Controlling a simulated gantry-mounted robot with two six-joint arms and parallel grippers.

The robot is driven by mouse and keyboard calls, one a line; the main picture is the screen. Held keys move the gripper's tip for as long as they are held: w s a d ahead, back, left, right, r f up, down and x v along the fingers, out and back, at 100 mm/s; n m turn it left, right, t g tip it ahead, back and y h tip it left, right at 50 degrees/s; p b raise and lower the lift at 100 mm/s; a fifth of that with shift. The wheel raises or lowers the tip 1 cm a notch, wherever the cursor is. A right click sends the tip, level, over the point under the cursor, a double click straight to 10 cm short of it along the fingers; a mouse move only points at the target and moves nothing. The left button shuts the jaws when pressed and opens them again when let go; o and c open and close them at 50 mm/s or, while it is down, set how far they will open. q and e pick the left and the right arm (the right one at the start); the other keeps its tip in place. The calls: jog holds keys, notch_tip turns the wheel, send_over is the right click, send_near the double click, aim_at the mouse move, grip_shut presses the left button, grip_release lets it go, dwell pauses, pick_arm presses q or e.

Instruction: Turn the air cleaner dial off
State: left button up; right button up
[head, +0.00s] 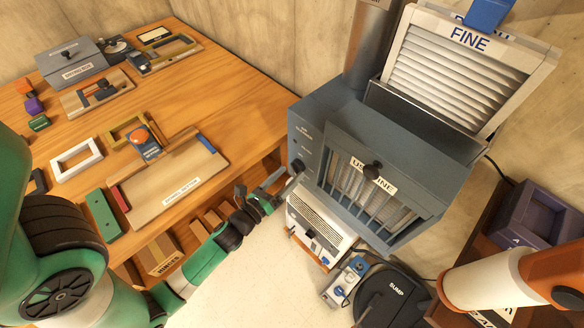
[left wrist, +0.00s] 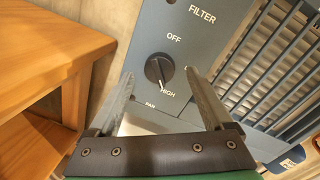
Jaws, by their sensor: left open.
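The air cleaner (head: 320,105) is a blue-grey box at the centre right of the head view, and its left panel faces my left gripper (head: 281,182). The black dial (left wrist: 158,69) sits on that panel, with OFF printed above it and HIGH below it. A white mark on the dial points down towards HIGH. In the left wrist view, my left gripper (left wrist: 159,75) is open, with one finger on each side of the dial. I cannot tell whether the fingers touch it. My right gripper is not in view.
A wooden bench (head: 235,100) with trays and tools stands left of the cleaner. A white louvred unit (head: 318,232) is below it, and a black SUMP lid (head: 390,297) is on the floor. A FINE filter (head: 450,75) leans behind. A purple crate (head: 540,215) is at right.

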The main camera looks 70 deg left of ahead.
aim_at(297, 167)
pick_arm(q)
jog(key=shift+x, duration=1.1)
jog(key=shift+f, duration=0.1)
grip_shut()
